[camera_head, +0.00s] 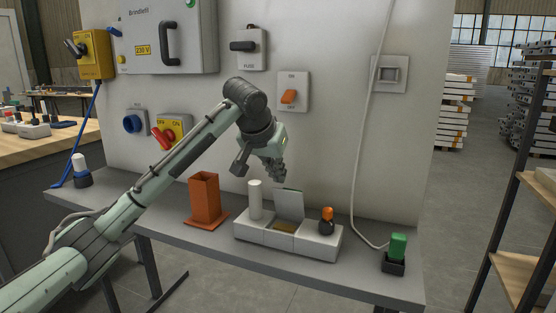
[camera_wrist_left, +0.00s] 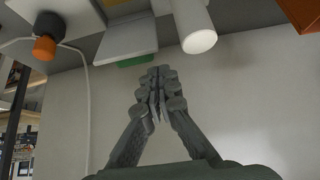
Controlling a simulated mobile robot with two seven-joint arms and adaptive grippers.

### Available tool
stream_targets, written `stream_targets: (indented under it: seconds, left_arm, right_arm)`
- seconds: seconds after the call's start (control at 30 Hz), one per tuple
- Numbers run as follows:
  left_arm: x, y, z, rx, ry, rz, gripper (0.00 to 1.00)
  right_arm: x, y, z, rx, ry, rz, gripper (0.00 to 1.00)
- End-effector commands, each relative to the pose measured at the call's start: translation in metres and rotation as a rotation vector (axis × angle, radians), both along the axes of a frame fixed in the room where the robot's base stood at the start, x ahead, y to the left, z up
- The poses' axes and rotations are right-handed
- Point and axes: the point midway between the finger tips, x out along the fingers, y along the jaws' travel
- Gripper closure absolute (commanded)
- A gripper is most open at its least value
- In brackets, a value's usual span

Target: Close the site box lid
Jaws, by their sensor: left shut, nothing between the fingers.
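The site box (camera_head: 317,246) is a light grey, low block on the grey shelf. Its flat grey lid (camera_head: 289,204) stands open, nearly upright, over the middle compartment, which has a yellowish inside (camera_head: 284,227). My left gripper (camera_head: 279,178) is shut and empty, above and behind the lid, close to the wall panel, and appears apart from the lid. In the left wrist view the shut fingers (camera_wrist_left: 156,95) point toward the lid (camera_wrist_left: 126,40), which shows at the top, seen from below. My right gripper is out of view.
A white cylinder (camera_head: 255,199) stands on the box's left part and an orange-topped black knob (camera_head: 327,221) on its right. An orange square tube (camera_head: 205,198) stands left. A green block in a black holder (camera_head: 396,250) is right. A hanging cable (camera_head: 359,150) runs down the panel.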

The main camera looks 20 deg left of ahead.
Motion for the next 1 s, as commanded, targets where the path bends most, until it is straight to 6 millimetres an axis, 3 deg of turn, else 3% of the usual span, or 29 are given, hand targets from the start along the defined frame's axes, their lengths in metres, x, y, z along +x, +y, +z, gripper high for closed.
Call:
stream_targets:
  seconds: [0.2, 0.7, 1.0]
  left_arm:
    - [-0.016, 0.001, -0.005, 0.001, 0.001, 0.001, 1.0]
    - [-0.018, 0.001, -0.007, -0.001, -0.018, 0.0, 1.0]
    - [-0.02, 0.001, -0.008, -0.004, -0.112, 0.001, 1.0]
  right_arm:
    - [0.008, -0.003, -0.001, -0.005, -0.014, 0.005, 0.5]
    - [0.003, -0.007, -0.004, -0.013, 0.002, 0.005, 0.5]
    - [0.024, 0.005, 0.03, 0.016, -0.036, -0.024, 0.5]
